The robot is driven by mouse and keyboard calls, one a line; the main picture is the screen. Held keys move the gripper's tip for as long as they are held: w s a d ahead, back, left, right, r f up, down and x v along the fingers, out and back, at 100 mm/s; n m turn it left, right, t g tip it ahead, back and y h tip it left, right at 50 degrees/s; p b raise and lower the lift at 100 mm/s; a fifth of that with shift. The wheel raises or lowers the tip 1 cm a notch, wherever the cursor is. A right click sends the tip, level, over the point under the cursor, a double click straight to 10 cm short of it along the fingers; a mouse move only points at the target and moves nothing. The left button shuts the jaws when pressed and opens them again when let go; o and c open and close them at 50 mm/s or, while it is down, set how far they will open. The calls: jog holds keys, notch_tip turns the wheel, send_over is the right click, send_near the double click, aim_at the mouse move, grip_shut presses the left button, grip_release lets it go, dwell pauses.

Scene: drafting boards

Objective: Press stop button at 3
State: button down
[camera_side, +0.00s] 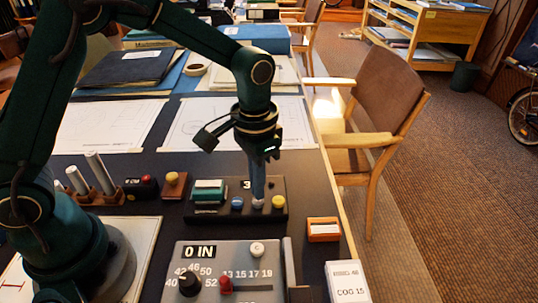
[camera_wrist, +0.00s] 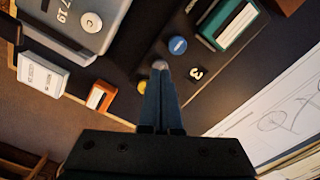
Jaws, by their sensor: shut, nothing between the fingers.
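A dark control box (camera_side: 215,212) stands on the table in the side view, with a display (camera_side: 246,184) that reads 3. The same 3 shows in the wrist view (camera_wrist: 196,73). The box has a blue button (camera_side: 237,203), a yellow button (camera_side: 279,202) and, between them, a pale grey button (camera_wrist: 160,65). My gripper (camera_side: 258,200) points down with its fingers together and empty. Its tips are right at the pale button and partly cover it. I cannot tell whether they touch it or press it down.
A green and white block (camera_side: 208,189) sits at the box's left end. A grey panel (camera_side: 215,262) with knobs and a 0 IN display stands in front. An orange box (camera_side: 323,229) and a white carton (camera_side: 347,283) lie to the right, near the table edge.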

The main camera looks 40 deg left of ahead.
jog(key=shift+r, duration=2.7)
jog(key=shift+r, duration=0.1)
notch_tip(320, 180, up, 5)
jog(key=t, duration=0.2)
send_over(250, 201)
jog(key=s+a+r+n+t, duration=0.1)
jog(key=s+a+r, duration=0.1)
jog(key=s+r, duration=0.2)
jog(key=s+a+f+n+t, duration=0.1)
jog(key=s, duration=0.3)
jog(key=s+a+f+n+t, duration=0.1)
jog(key=s+f, duration=0.1)
jog(key=s, duration=0.3)
jog(key=shift+a+f+t, duration=0.25)
jog(key=shift+f+t, duration=0.05)
